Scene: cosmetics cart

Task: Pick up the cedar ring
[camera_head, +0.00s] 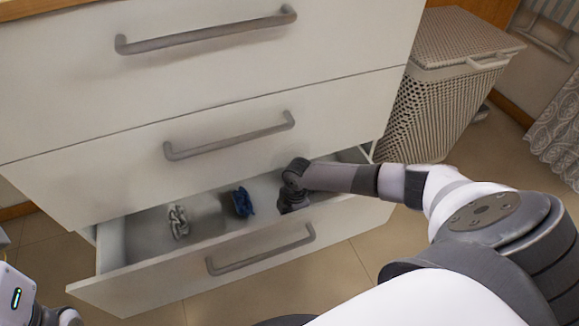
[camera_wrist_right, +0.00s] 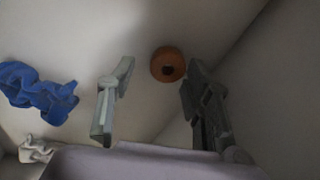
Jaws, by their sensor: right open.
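The cedar ring is a small orange-brown ring (camera_wrist_right: 168,65) with a dark hole, lying on the drawer floor in the right wrist view. It sits beyond and between the two fingers of my right gripper (camera_wrist_right: 160,105). The fingers are apart, with nothing between them. In the head view my right gripper (camera_head: 292,202) reaches down into the open bottom drawer, near its right end. The ring does not show in the head view. At the lower left edge of the head view a part of my left arm shows, but its fingers cannot be made out.
The open drawer (camera_head: 110,245) also holds a blue scrunchie-like item (camera_head: 242,202) and a pale grey one (camera_head: 178,221), both left of my right gripper. Both also show in the wrist view. The closed drawer above overhangs the back. A wicker basket (camera_head: 440,100) stands to the right.

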